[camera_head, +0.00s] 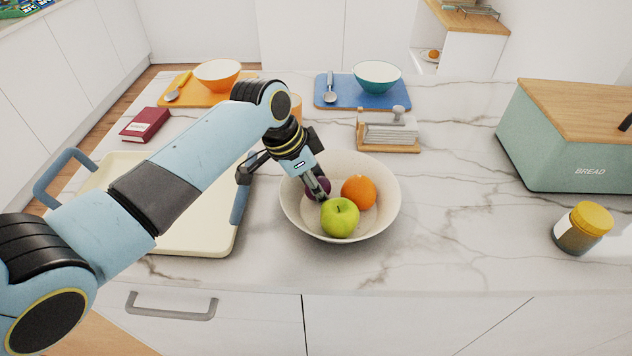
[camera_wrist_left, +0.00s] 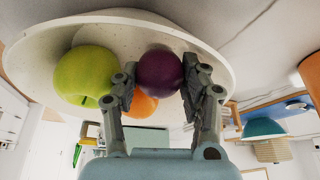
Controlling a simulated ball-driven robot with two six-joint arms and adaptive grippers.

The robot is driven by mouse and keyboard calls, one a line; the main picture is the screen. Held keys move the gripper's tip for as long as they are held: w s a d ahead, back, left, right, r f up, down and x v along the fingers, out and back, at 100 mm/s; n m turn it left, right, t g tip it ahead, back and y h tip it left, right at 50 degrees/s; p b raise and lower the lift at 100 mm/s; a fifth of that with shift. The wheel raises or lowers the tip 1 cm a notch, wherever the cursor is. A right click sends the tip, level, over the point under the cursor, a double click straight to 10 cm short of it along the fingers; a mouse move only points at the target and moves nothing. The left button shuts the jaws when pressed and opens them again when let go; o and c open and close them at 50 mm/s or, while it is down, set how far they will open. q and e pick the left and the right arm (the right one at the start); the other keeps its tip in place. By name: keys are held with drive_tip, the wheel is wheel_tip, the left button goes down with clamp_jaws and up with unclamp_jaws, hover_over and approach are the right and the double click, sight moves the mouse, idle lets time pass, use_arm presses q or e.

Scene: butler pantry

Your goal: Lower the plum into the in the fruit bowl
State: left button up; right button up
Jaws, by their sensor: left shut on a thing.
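The plum (camera_wrist_left: 159,71) is dark purple and sits between the two fingers of my left gripper (camera_wrist_left: 164,85), which is shut on it. In the head view my left gripper (camera_head: 318,190) reaches down into the fruit bowl (camera_head: 384,212), and the plum (camera_head: 313,184) is partly hidden behind a finger. The cream bowl also holds a green apple (camera_head: 339,217) and an orange (camera_head: 358,192). The plum is inside the bowl's rim, left of the orange and behind the apple. I cannot tell whether it touches the bowl floor. My right gripper is not in view.
A cream tray (camera_head: 190,247) with blue handles lies left of the bowl, under my left arm. A napkin holder (camera_head: 388,133) stands behind the bowl. A bread box (camera_head: 560,150) and a yellow-lidded jar (camera_head: 583,228) are at the right.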

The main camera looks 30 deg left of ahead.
use_arm(q)
drive_tip(key=o, duration=1.3)
drive_tip(key=shift+c, duration=0.2)
drive_tip(key=shift+s+r, duration=0.1)
drive_tip(key=v, duration=1.1)
drive_tip(key=shift+r, duration=0.35)
drive_tip(key=shift+s+a, duration=0.1)
drive_tip(key=shift+a, duration=0.05)
